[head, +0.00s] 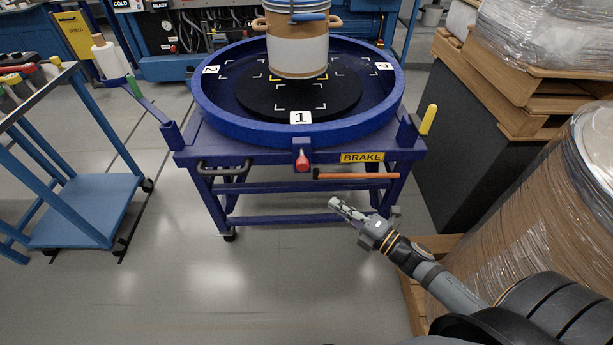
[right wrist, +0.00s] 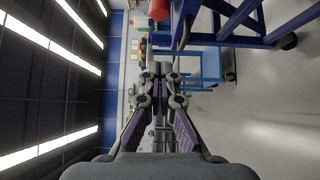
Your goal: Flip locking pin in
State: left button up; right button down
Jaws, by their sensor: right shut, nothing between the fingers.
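The blue turntable cart (head: 215,125) stands ahead of me in the head view. A red-tipped part (head: 302,162), possibly the locking pin, hangs at its front rim below the "1" label. A red cylindrical end (right wrist: 160,9) also shows at the top of the right wrist view. My right gripper (head: 338,203) is shut and empty in front of the cart, below and right of the red tip and apart from it. In the right wrist view the fingertips (right wrist: 160,68) are together. My left gripper is not in view.
An orange brake lever (head: 356,176) sits below the BRAKE label. A yellow handle (head: 428,119) stands at the cart's right corner; a green-tipped arm (head: 135,87) juts left. A white-and-tan drum (head: 298,55) stands on the turntable. A wrapped drum (head: 530,190) is at right. Floor is clear front-left.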

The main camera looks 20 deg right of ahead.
jog(key=b, duration=0.2)
send_near(300, 168)
jog(key=a, duration=0.3)
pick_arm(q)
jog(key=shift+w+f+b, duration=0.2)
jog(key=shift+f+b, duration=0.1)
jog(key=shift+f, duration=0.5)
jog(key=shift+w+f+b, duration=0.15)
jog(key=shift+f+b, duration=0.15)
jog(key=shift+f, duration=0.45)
pick_arm(e)
jog(key=shift+w+a, duration=0.1)
jog(key=shift+w, duration=2.45)
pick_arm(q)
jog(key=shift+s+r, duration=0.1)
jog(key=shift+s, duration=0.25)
pick_arm(e)
jog(key=w, duration=0.1)
jog(key=w+d, duration=0.1)
jog(key=w, duration=0.1)
jog(key=shift+w+r, duration=0.1)
